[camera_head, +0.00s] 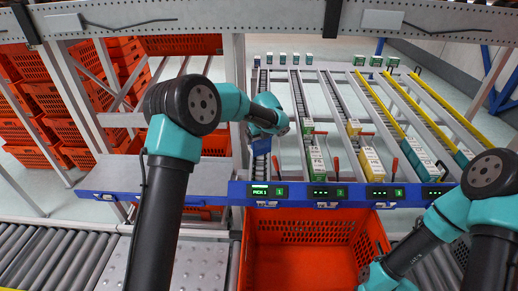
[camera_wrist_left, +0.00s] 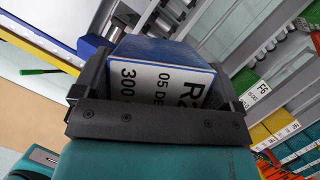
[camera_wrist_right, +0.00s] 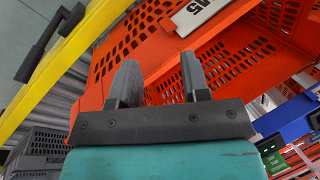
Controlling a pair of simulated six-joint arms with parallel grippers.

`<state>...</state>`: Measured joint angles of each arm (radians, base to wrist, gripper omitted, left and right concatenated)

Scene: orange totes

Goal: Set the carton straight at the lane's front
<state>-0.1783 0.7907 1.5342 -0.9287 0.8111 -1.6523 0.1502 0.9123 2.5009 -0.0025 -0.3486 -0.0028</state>
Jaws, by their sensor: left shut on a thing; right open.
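The carton (camera_wrist_left: 160,62) is blue with a white printed label, and in the left wrist view it sits between both fingers of my left gripper (camera_wrist_left: 155,90). In the head view the blue carton (camera_head: 262,146) shows just below my left gripper (camera_head: 264,134), at the front part of the leftmost lane (camera_head: 262,85), near the blue front rail (camera_head: 225,190). I cannot tell whether it rests on the rollers. My right gripper (camera_wrist_right: 162,85) is open and empty by the orange tote (camera_wrist_right: 235,60); its fingertips are not clear in the head view.
The orange tote (camera_head: 300,223) stands below the front rail, empty as far as I see. Other lanes to the right hold cartons, such as a green and white one (camera_head: 318,165). A lit display (camera_head: 268,191) is on the rail. Stacked orange totes (camera_head: 50,105) stand at left.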

